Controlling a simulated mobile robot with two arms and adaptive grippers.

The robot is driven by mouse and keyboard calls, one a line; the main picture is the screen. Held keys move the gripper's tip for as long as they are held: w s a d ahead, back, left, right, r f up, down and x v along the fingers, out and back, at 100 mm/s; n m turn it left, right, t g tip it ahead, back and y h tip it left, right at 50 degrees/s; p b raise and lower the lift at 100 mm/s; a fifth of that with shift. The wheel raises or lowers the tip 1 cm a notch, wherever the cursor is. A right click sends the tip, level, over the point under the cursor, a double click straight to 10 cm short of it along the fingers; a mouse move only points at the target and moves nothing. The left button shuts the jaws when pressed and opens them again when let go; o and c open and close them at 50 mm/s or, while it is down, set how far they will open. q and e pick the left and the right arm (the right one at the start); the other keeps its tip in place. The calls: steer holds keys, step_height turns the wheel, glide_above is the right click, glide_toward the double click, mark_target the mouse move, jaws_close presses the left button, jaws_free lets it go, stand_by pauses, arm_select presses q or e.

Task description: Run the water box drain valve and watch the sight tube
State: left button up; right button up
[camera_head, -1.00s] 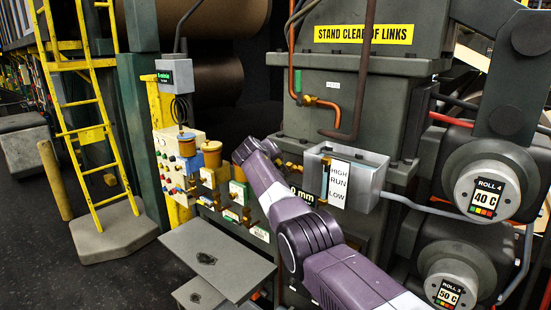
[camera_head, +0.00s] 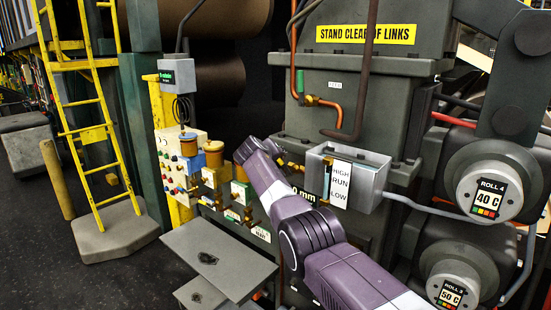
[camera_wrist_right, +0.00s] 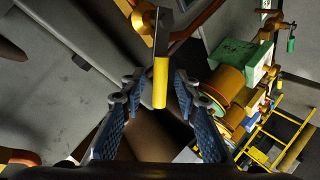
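The grey water box (camera_head: 372,188) is on the machine front in the head view. Its white card (camera_head: 341,184) reads HIGH, RUN, LOW, and a thin brass-ended sight tube (camera_head: 327,178) stands at the card's left edge. The water level cannot be read. In the right wrist view, a brass valve (camera_wrist_right: 145,17) has a lever with a yellow grip (camera_wrist_right: 160,82). My right gripper (camera_wrist_right: 158,84) is open, its blue-padded fingers on either side of the yellow grip with gaps visible. In the head view my purple wrist hides most of this gripper. My left gripper is not in view.
Brass-coloured cups (camera_head: 209,154) and a control panel (camera_head: 176,172) stand left of my right arm. A grey step plate (camera_head: 215,258) lies below. Roll housings (camera_head: 487,194) and pipes crowd the right. A yellow ladder (camera_head: 85,130) stands at left.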

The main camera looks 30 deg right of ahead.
steer(key=v, duration=1.2)
stand_by(0.4)
stand_by(6.4)
